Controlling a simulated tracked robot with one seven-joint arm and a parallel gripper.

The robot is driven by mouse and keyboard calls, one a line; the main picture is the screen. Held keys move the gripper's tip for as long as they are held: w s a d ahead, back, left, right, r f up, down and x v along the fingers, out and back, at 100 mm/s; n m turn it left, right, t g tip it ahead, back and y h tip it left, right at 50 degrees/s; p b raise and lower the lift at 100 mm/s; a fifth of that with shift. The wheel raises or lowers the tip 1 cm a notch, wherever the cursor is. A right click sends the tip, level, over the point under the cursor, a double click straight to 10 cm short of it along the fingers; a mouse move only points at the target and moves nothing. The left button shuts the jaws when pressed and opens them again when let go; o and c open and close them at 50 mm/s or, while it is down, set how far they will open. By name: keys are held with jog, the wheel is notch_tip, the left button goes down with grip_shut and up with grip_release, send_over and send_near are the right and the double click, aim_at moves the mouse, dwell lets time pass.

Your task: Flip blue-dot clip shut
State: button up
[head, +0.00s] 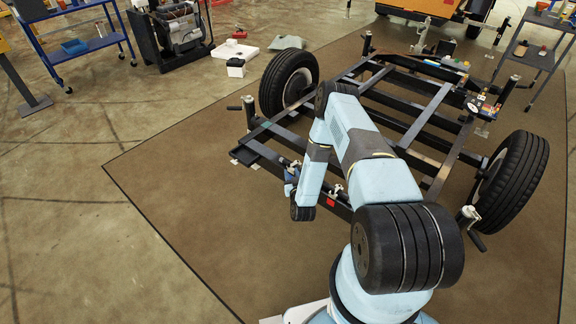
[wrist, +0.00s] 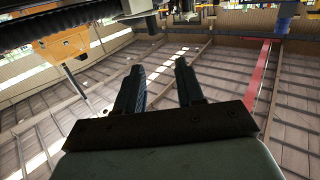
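My gripper (wrist: 158,80) shows in the wrist view with its two dark fingers apart and nothing between them. The wrist view is tilted up toward the roof, with a dark beam (wrist: 60,22) across its top left. In the head view my arm bends down at the near end of the black trailer frame (head: 412,140), and my wrist is beside the front crossbar. The fingers are too small to make out there. I cannot pick out the blue-dot clip or its state in either view. Small fittings at the top of the wrist view are cut off.
Two black wheels stand beside the frame, at left (head: 289,82) and right (head: 512,180). A blue cart (head: 82,45) and an engine-like unit (head: 178,32) are at the back left. A grey cart (head: 537,55) is at the right.

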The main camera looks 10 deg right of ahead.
aim_at(289, 165)
jog(key=s+f+h, duration=0.1)
jog(key=s+f, duration=0.2)
jog(key=s, duration=0.1)
jog(key=shift+m+t, duration=0.3)
jog(key=w, duration=0.9)
jog(key=w+d, duration=0.1)
jog(key=w, duration=0.3)
jog(key=shift+w+f, duration=0.2)
jog(key=shift+w, duration=0.2)
grip_shut()
